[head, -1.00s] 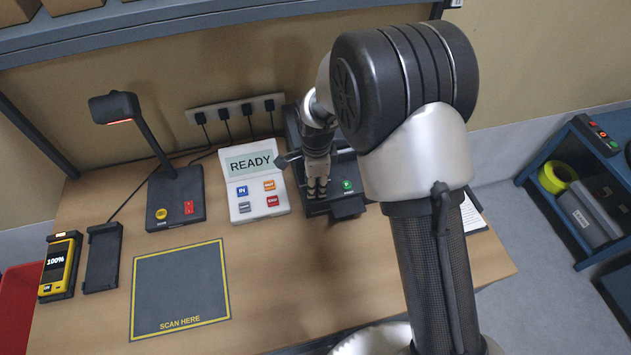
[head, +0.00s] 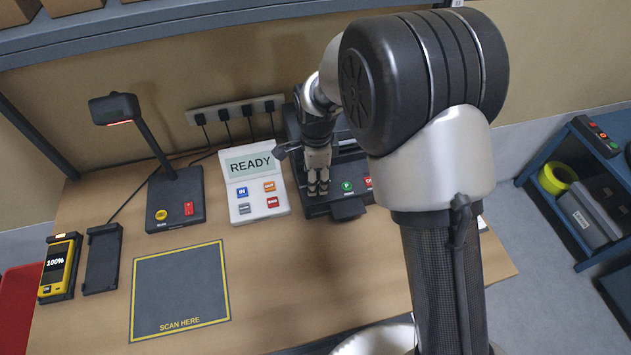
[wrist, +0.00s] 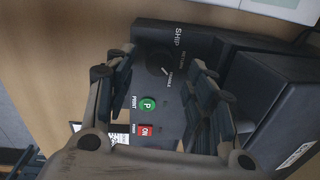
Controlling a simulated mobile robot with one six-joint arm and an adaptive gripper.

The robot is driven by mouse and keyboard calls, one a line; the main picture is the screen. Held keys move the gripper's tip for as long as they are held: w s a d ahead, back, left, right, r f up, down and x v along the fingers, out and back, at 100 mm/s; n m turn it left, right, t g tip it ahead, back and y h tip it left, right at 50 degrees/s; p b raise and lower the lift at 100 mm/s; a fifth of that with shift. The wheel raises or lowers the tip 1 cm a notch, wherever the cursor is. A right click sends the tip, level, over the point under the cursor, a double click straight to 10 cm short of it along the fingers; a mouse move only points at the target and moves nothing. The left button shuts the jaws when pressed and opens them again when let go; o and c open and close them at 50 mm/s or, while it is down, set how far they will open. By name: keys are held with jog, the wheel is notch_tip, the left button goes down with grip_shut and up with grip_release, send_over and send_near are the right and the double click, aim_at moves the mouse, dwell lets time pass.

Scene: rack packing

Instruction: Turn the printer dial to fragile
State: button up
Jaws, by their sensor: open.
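The dark label printer (head: 348,208) stands at the back of the table and also shows in the wrist view (wrist: 200,42). Its round black dial (wrist: 158,63) lies on the control panel beside the word SHIP and smaller lettering. A pale mark on the dial points to the picture's lower right, towards lettering that seems to read FRAGILE; it is too small to be sure. My gripper (wrist: 164,62) is open above the panel, its fingers on either side of the dial in the picture. Contact cannot be told. In the head view, my gripper (head: 318,187) hides the dial.
A green P button (wrist: 147,104) and a red ON switch (wrist: 145,130) sit on the same panel, between the fingers. A white READY console (head: 256,205) stands close on the left. The scan mat (head: 180,290) and the table front are clear.

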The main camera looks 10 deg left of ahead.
jog(key=shift+s+d+r, duration=0.1)
jog(key=shift+s+r, duration=0.05)
jog(key=shift+r, duration=0.9)
jog(key=shift+s+d+r, duration=0.1)
jog(key=shift+s+r, duration=0.05)
jog(key=shift+r, duration=0.9)
jog(key=shift+a, duration=0.1)
jog(key=shift+d+r, duration=0.2)
jog(key=shift+r, duration=0.05)
jog(key=s+d+r+n+t+b, duration=0.2)
jog(key=s+d+r+n, duration=0.55)
jog(key=d+r, duration=0.6)
jog(key=s+d+n+t+b, duration=0.1)
jog(key=s+d+n, duration=0.2)
jog(key=s+d, duration=0.2)
jog(key=s+d+n+t+b, duration=0.1)
jog(key=s+d+n, duration=0.2)
jog(key=s, duration=0.8)
jog(key=shift+s+d+r+n, duration=0.15)
jog(key=shift+d+r+n, duration=0.2)
jog(key=shift+d, duration=0.5)
